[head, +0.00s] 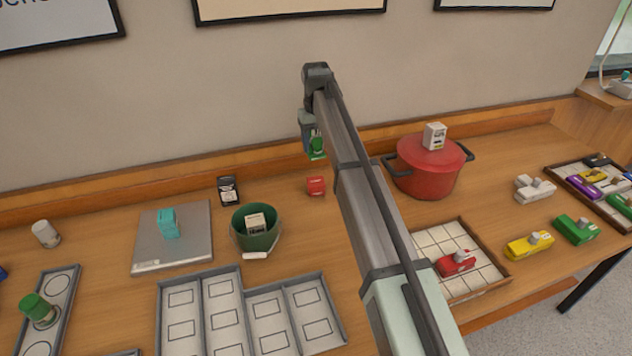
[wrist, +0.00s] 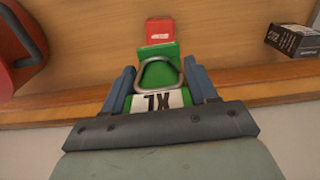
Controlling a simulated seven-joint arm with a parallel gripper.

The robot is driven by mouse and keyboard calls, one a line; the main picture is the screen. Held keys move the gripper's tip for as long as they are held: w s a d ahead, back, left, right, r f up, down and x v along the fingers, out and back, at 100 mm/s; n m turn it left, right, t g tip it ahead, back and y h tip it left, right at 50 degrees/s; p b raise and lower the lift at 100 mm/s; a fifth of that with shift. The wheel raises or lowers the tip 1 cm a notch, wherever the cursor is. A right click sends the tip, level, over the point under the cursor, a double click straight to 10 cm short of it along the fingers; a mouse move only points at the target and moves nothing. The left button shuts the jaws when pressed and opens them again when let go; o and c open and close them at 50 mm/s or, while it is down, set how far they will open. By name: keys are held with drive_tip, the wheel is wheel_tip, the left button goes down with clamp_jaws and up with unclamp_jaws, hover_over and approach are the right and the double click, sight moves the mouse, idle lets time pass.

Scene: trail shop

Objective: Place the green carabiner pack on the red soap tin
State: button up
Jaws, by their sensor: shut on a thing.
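The green carabiner pack (head: 317,150) hangs from my gripper (head: 312,140) in the head view, held in the air above the back of the table. In the wrist view, my gripper (wrist: 160,88) is shut on the pack (wrist: 172,50), with a blue finger on each side of it. The pack shows a metal loop and a white "XL" label. The red soap tin (head: 316,186) sits on the table below the pack. In the wrist view the tin (wrist: 160,30) shows just beyond the pack's far end, partly hidden by it. I see no contact between them.
A green bucket (head: 236,236) with a white box in it and a black box (head: 228,190) stand left of the tin. A red pot (head: 400,186) with a white box (head: 434,136) on its lid stands to the right. The wall is close behind.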

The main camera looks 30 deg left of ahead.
drive_tip(key=shift+w+f, duration=0.1)
drive_tip(key=shift+f, duration=4.85)
drive_tip(key=shift+f, duration=0.1)
drive_tip(key=o, duration=1.1)
drive_tip(key=shift+a, duration=0.1)
wheel_tip(320, 180, up, 12)
drive_tip(key=shift+r, duration=0.1)
